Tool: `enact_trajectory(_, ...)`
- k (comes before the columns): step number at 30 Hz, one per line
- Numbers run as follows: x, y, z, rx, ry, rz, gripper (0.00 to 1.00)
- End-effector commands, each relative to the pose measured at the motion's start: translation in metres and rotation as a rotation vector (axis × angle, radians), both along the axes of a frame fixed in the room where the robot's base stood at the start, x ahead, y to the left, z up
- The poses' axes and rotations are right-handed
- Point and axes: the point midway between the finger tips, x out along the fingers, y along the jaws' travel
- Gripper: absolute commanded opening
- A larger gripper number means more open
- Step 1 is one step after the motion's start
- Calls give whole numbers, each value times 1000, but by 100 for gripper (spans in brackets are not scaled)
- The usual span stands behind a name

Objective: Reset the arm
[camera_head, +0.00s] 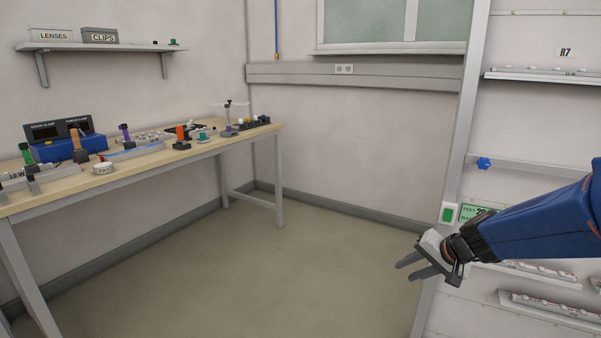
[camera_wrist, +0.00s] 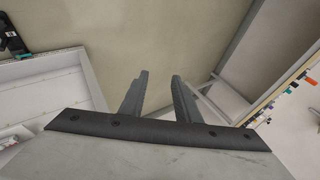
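My gripper (camera_head: 416,265) is at the right of the head view, at the end of my blue arm, which reaches in from the right edge. It points left and hangs over open floor, in front of the rack's upright. In the wrist view my gripper (camera_wrist: 160,84) shows two dark fingers standing apart with floor visible between them. Nothing is between the fingers.
A workbench (camera_head: 232,142) with tools and small parts stands at the left. A shelf (camera_head: 100,47) with boxes hangs above it. A white rack (camera_head: 470,110) with rails stands at the right, close to my gripper. The floor (camera_head: 270,260) between is clear.

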Motion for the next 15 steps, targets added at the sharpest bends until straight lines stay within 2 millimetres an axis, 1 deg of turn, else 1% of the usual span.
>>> enact_trajectory(1,-14,10,9,-24,-5,39,30)
enact_trajectory(6,-63,32,24,-105,4,159,30)
enact_trajectory(10,-102,43,32,-177,15,239,30)
enact_trajectory(15,-152,47,39,-283,31,326,30)
